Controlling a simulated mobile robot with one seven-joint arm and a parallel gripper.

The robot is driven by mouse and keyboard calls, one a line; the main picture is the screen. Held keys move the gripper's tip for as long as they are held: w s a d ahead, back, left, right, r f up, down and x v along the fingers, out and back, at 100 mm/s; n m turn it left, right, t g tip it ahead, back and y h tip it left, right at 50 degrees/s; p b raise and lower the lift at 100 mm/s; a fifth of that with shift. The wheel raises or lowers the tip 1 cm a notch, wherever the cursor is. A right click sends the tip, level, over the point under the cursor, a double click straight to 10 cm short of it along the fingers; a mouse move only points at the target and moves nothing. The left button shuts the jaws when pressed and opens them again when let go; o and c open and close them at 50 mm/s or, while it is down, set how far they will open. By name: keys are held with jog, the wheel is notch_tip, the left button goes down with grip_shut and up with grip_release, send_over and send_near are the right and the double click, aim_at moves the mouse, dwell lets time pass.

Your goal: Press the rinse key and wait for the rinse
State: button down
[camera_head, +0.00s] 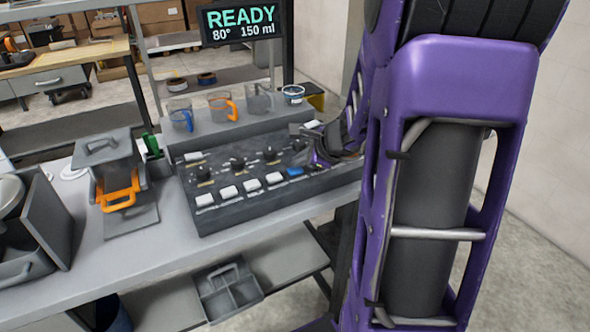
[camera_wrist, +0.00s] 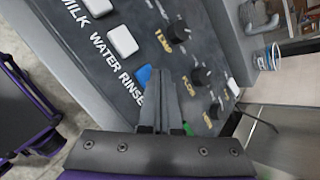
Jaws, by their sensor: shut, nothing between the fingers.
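The blue rinse key (camera_head: 295,172) is at the right end of the front key row on the dark control panel (camera_head: 245,210). In the wrist view the blue key (camera_wrist: 143,75) shows beside the printed word RINSE, partly covered by my fingers. My gripper (camera_wrist: 160,72) is shut and empty, its fingertips right at the edge of the key. I cannot tell whether they touch it. In the head view my gripper is dark and partly hidden by my arm. The display (camera_head: 242,20) reads READY, 80°, 150 ml.
White keys, including the water key (camera_wrist: 122,40), line up left of the rinse key. Dark knobs (camera_head: 237,163) stand behind them. A grey box with an orange handle (camera_head: 118,196) is left.

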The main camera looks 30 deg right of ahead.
aim_at(299, 171)
jog(key=shift+f+b, duration=0.45)
jog(key=shift+b, duration=0.05)
dwell(0.3)
dwell(0.4)
jog(key=shift+r+p, duration=0.7)
jog(key=shift+r, duration=0.2)
jog(key=shift+r, duration=0.1)
notch_tip(299, 171, up, 5)
jog(key=p, duration=0.4)
